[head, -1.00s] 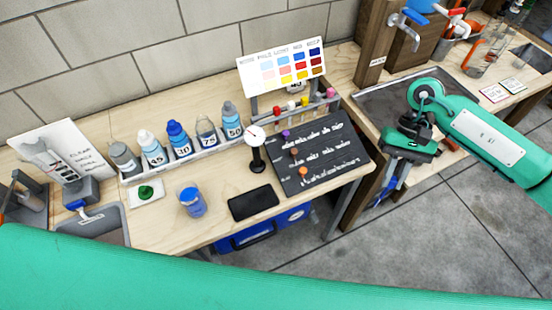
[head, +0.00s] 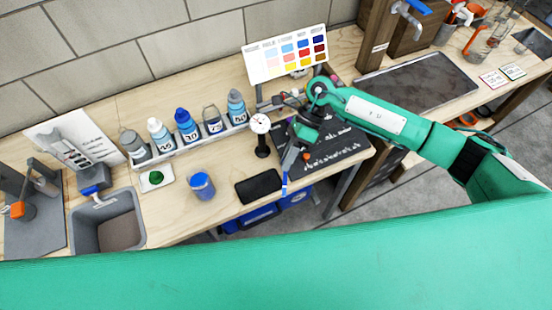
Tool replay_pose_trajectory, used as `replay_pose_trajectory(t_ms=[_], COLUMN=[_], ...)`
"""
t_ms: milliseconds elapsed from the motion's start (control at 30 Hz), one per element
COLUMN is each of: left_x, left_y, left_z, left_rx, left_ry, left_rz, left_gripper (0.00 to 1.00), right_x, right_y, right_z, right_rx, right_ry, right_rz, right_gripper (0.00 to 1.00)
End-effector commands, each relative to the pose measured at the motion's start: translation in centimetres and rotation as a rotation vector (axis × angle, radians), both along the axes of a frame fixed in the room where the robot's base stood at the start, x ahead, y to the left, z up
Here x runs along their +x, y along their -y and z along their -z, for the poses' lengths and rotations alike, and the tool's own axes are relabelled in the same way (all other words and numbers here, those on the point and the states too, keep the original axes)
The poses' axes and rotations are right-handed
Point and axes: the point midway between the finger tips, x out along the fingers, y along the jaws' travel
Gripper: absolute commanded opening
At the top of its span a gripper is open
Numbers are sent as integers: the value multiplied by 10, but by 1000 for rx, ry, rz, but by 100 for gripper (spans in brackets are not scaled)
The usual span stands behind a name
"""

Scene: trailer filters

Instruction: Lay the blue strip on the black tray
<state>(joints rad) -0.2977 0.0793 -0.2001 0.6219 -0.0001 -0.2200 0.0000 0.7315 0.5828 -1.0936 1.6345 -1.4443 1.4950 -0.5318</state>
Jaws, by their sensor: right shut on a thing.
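The black tray (head: 256,188) is a small dark rectangle lying flat near the bench's front edge. It looks empty. My right gripper (head: 288,164) reaches in from the right, with its fingers pointing down beside the tray's right end. It is shut on the blue strip (head: 285,190), a thin upright piece with blue and pale parts hanging below the fingertips. The strip shows at the tray's right edge; I cannot tell whether it touches the tray. Its upper part is hidden by the fingers. My left gripper is not in view.
A white-dialled timer on a black stand (head: 261,136) is close behind the tray. A blue-lidded jar (head: 201,186) stands to its left. A dark lettered board (head: 340,147) lies partly under my right arm. Several bottles (head: 187,125) line the back. A grey sink (head: 108,222) is at left.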

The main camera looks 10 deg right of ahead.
Motion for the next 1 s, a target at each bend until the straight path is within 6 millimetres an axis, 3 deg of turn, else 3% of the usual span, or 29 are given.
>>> replay_pose_trajectory(t_ms=[200, 433, 700, 1000], left_x=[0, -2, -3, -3], left_y=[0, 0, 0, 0], left_z=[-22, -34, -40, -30], left_rx=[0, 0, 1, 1], left_ry=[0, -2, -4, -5], left_rz=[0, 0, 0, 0], left_gripper=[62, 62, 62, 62], right_x=[1, 6, 9, 10], right_y=[-22, -30, -30, -29], right_z=[14, 29, 41, 52], right_rx=[59, 191, 291, 301], right_ry=[-291, -464, -532, -535], right_rz=[552, 923, 1104, 1120], right_gripper=[0, 0, 0, 0])
